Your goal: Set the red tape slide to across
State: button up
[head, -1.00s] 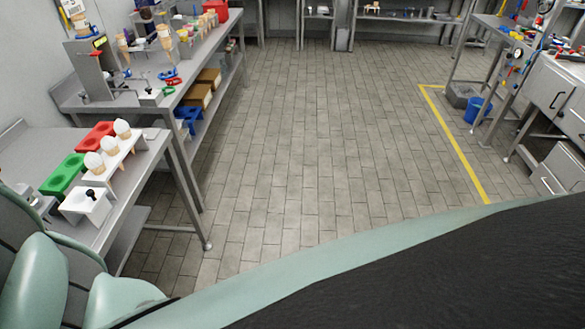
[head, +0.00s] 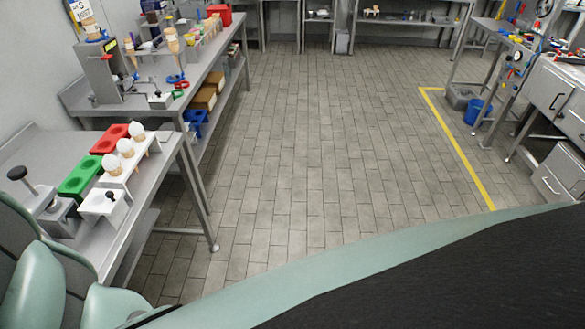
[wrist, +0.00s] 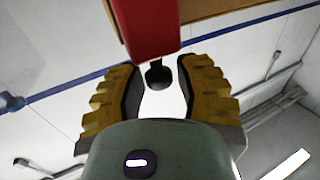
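My gripper (wrist: 158,90) shows only in the wrist view. Its two yellow ribbed fingers stand apart. A red block (wrist: 150,28) comes down from the top of that view, with a round dark knob (wrist: 158,74) at its lower end. The knob appears in the gap between the fingers, with space on both sides; its depth is hard to judge. I cannot tell for sure that this red block is the red tape slide. In the head view, neither my gripper nor a clearly recognisable tape slide shows.
The near left table (head: 130,222) holds a red holder (head: 110,138), a green holder (head: 80,175), a white rack (head: 130,172) with three cones, and a white box (head: 103,203) with a dark knob. A black-knobbed device (head: 40,190) stands left. The floor (head: 320,150) is clear.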

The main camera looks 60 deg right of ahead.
grip_shut()
jog(key=shift+r, duration=0.1)
jog(key=shift+a, duration=0.1)
